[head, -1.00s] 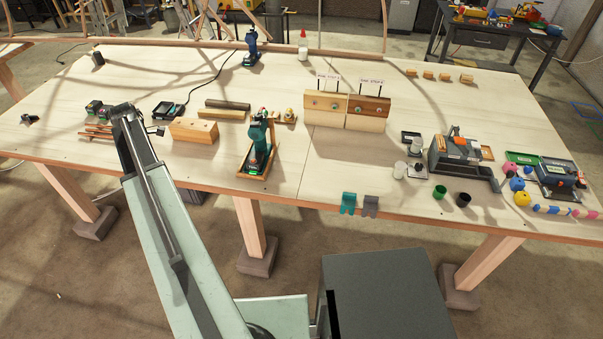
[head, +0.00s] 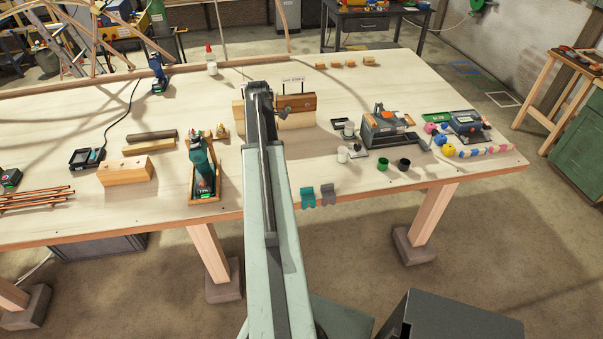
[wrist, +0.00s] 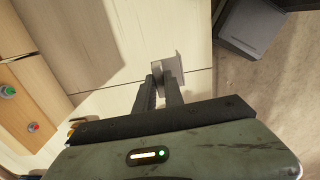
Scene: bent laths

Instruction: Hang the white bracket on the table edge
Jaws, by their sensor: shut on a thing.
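The white bracket (wrist: 172,66) shows in the wrist view as a pale bent plate at my fingertips, over the pale wooden tabletop. My gripper (wrist: 160,88) is shut on it. In the head view my arm reaches over the table (head: 225,224), and its end hides the fingers and the bracket. A teal bracket (head: 307,197) and a grey bracket (head: 328,194) hang side by side on the table's front edge, just right of my arm.
Green (head: 384,163) and black (head: 404,164) cups stand behind the edge to the right. The front edge right of the grey bracket looks clear.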

